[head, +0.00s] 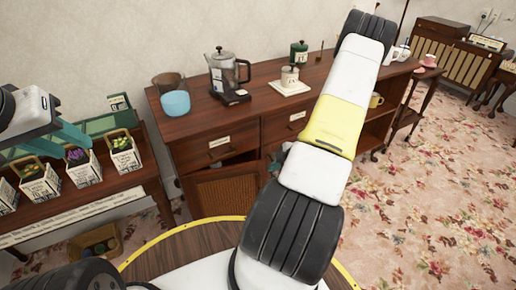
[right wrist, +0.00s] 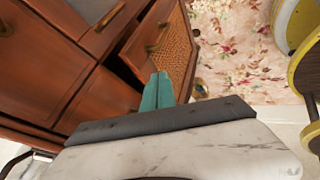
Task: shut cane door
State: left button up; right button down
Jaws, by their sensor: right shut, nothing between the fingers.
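The cane door (head: 228,190) is the woven panel in a wooden frame, low on the sideboard (head: 190,130). It stands ajar, with a dark gap above its top edge. In the right wrist view, the cane door (right wrist: 174,40) angles out from the cabinet front. My right gripper (right wrist: 158,90) has its teal fingers together and empty, close to the door's lower edge in that view; I cannot tell whether they touch it. In the head view, my right arm mostly hides this gripper. My left gripper (head: 45,142) is over the side table at left, its fingertips unclear.
A coffee maker (head: 228,75), a blue bowl (head: 175,103) and canisters stand on the sideboard. Labelled boxes of produce (head: 82,165) sit on the left table (head: 95,195). Flowered carpet (head: 430,190) at right is open floor.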

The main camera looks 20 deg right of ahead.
send_near(255, 170)
notch_tip(255, 170, down, 4)
jog(key=s+a, duration=0.1)
jog(key=a, duration=0.1)
jog(key=shift+w+d+r, duration=0.1)
jog(key=shift+w+d, duration=0.05)
jog(key=shift+w, duration=0.95)
jog(key=shift+w+d, duration=0.1)
jog(key=shift+w, duration=0.5)
